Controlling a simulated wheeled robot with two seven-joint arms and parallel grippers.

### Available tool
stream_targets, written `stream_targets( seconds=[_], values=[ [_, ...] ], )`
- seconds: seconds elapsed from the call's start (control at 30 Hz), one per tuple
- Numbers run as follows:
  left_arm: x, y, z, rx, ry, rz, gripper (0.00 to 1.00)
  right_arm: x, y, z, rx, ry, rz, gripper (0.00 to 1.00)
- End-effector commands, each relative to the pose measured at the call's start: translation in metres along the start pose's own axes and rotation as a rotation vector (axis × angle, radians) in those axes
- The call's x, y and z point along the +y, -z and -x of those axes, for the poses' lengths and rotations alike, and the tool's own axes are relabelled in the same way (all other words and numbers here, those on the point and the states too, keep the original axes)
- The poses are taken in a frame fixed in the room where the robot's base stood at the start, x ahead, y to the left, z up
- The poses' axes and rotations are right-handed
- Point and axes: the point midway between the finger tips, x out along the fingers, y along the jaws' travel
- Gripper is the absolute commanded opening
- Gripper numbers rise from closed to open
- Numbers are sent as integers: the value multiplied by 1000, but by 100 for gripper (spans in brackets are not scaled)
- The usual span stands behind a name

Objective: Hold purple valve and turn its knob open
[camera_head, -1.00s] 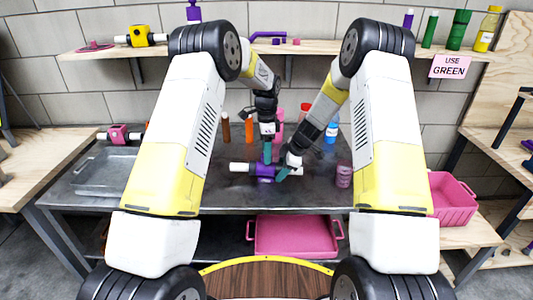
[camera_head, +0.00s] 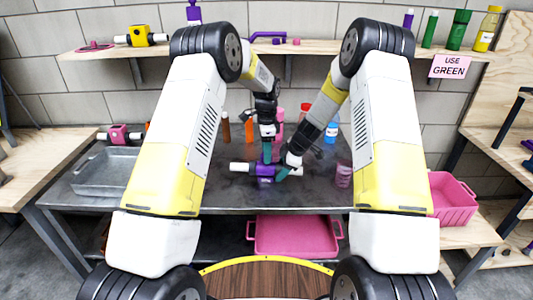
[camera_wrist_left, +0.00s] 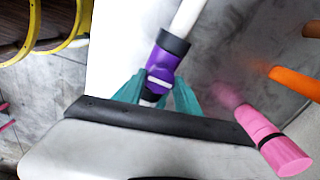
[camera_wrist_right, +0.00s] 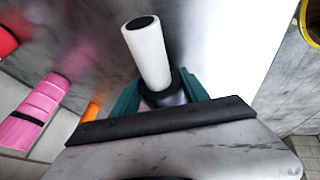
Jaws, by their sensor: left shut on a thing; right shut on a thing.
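The purple valve (camera_head: 264,170) lies level over the grey metal table in the middle of the head view, with white pipe ends to its left and right. My left gripper (camera_head: 267,156) comes down from above and is shut at the valve's knob. In the left wrist view, the purple body with a white bar (camera_wrist_left: 159,78) shows between its teal fingers. My right gripper (camera_head: 283,172) is shut on the valve's right end. In the right wrist view, its teal fingers (camera_wrist_right: 161,95) flank the black collar (camera_wrist_right: 166,86) below the white pipe (camera_wrist_right: 148,52). The fingers partly hide the knob.
Behind the valve stand orange bottles (camera_head: 249,131), a pink bottle (camera_wrist_left: 274,144) and a blue one (camera_head: 331,132). A purple-pink jar (camera_head: 343,175) stands to the right. A metal tray (camera_head: 105,172) is at left, and a pink tray (camera_head: 296,236) sits below. The table's front is clear.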

Motion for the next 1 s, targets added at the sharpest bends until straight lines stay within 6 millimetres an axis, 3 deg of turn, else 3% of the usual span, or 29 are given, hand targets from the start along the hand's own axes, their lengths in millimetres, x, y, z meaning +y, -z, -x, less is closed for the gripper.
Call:
stream_targets(
  seconds=[0.27,1.0],
  values=[
    [0,0,0,0,1,158,0,0,0,0,0,0,0,0],
    [-1,0,1,1,2,853,0,0,0,0,0,0,0,0]
  ],
)
